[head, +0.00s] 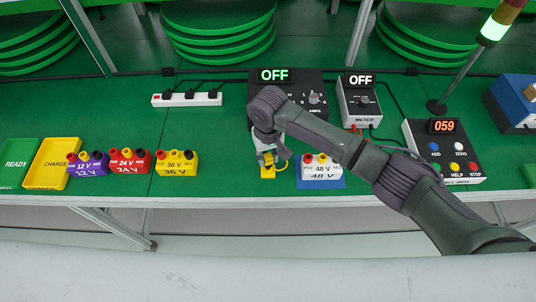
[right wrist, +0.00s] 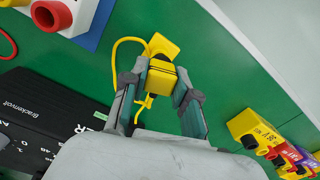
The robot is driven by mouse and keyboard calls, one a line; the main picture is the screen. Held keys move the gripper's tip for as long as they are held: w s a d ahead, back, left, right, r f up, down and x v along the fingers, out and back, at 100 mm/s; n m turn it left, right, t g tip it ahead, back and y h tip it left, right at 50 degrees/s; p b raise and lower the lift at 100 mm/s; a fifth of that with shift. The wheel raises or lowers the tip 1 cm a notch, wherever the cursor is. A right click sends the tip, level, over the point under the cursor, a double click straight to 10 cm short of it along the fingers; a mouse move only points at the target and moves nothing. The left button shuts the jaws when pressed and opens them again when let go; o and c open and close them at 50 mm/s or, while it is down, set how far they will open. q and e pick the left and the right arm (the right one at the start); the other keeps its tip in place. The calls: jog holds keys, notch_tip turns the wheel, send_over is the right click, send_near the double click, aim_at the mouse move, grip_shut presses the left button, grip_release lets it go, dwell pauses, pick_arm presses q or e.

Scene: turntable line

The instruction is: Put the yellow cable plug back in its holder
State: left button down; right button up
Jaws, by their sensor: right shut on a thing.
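My right gripper (head: 267,157) reaches down over the table between the black power unit and the white 48 V block. In the right wrist view its fingers (right wrist: 158,84) are shut on the yellow cable plug (right wrist: 158,78), a small block with a dark end. A yellow holder (right wrist: 164,45) lies on the green table just beyond the plug; it also shows in the head view (head: 267,173) below the gripper. The plug overlaps the holder in the wrist view; I cannot tell whether they touch. The yellow cable (right wrist: 115,62) loops beside them. My left gripper is not in view.
The white 48 V block (head: 321,172) on a blue mat stands close to the right. The black unit (head: 310,90) reading OFF is behind. The yellow 36 V block (head: 177,163) stands left, with free green table (head: 225,150) between.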

dwell(0.4)
jog(key=shift+p, duration=0.45)
jog(key=shift+f+p, duration=0.1)
jog(key=shift+p, duration=0.65)
dwell(0.6)
jog(key=shift+f, duration=0.9)
dwell(1.2)
jog(key=shift+p, duration=0.3)
dwell(0.5)
jog(key=o, duration=1.1)
